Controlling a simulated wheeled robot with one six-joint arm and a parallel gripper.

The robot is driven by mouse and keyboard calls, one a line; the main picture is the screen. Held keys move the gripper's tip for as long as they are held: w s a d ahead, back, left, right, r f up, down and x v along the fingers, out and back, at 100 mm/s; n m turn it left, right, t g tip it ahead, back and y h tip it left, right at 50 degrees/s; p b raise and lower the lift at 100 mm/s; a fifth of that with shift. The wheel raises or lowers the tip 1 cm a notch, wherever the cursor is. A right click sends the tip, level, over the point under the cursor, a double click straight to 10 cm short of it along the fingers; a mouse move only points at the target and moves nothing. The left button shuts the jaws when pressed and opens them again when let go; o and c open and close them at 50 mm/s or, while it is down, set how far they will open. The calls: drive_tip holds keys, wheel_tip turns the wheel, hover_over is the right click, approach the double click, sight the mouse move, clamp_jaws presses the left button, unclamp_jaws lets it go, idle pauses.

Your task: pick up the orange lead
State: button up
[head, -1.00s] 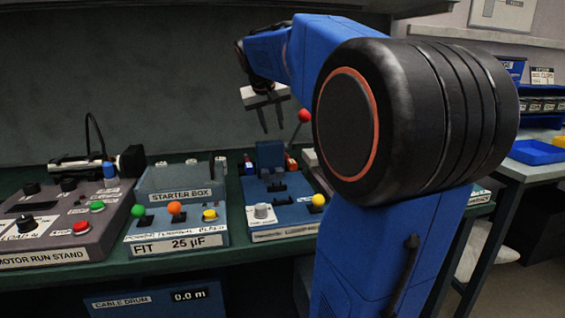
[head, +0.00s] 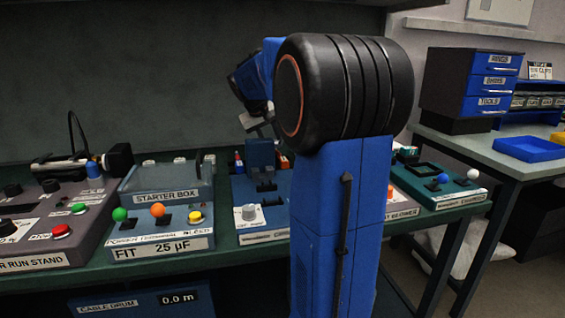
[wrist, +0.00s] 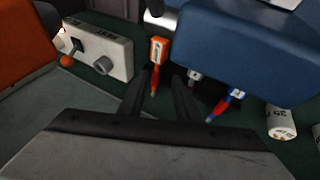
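The orange lead (wrist: 159,50) shows in the wrist view as an orange block with a white label and a thin tip pointing toward my gripper. My gripper (wrist: 164,74) is open and empty. Its two dark fingers are apart, with the lead's tip in the gap near the left finger; I cannot tell the height between them. A blue and red lead (wrist: 226,105) lies right of the fingers. In the head view, my gripper is mostly hidden behind my arm. An orange-red piece (head: 283,161) beside the blue fixture there may be the orange lead.
In the wrist view, a blue block (wrist: 235,45) stands close at upper right, a white switch box (wrist: 97,52) at left, and a white capacitor (wrist: 280,122) at right. The starter box (head: 165,180) stands left on the green bench in the head view.

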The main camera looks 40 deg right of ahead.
sight(279, 154)
drive_tip(key=shift+d+x, duration=0.15)
drive_tip(key=shift+x, duration=1.9)
drive_tip(key=shift+d+x, duration=0.15)
drive_tip(key=shift+x, duration=1.85)
drive_tip(key=shift+r, duration=0.15)
clamp_jaws()
